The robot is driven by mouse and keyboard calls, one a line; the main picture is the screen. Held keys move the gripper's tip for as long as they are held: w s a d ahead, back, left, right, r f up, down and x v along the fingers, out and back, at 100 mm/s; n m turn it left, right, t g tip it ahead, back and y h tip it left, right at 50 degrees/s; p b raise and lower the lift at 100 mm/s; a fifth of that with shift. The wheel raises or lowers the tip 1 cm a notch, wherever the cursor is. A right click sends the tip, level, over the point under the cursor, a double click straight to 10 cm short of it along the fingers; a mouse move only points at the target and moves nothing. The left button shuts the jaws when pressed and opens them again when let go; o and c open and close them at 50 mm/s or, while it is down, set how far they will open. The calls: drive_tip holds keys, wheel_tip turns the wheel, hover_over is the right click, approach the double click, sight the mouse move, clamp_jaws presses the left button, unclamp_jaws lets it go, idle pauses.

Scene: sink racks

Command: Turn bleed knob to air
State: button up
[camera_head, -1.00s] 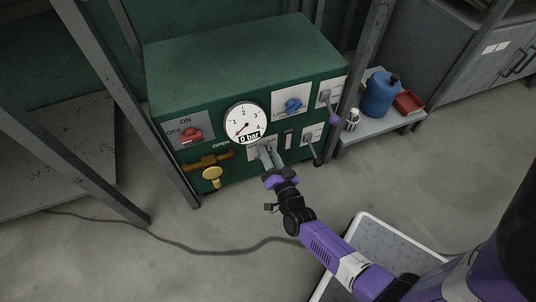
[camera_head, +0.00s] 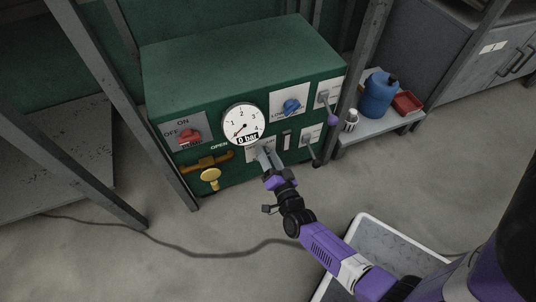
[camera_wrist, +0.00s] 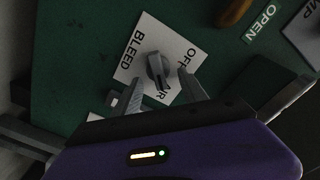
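The grey bleed knob (camera_wrist: 156,70) sits on a white plate (camera_wrist: 135,68) in the wrist view. The plate is lettered BLEED, with OFF and partly covered letters that look like AIR on the other side. I cannot tell which mark the knob points at. My gripper (camera_wrist: 161,77) is open, with one finger to the left and one to the right of the knob and gaps visible between. In the head view my gripper (camera_head: 264,158) reaches the lower middle of the green box's front and hides most of the knob and plate.
The green box (camera_head: 235,70) carries a gauge (camera_head: 243,124) reading 0 bar, a red knob (camera_head: 189,136), a blue knob (camera_head: 291,106), a yellow valve handle (camera_head: 210,176) and grey levers on the right. Rack posts (camera_head: 150,130) flank it. A blue can (camera_head: 378,95) stands right.

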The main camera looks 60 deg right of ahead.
drive_tip(key=shift+s, duration=0.1)
drive_tip(key=p+v, duration=0.2)
drive_tip(key=v, duration=0.5)
drive_tip(key=shift+s+a+p, duration=0.25)
drive_tip(key=shift+p, duration=0.15)
idle(0.4)
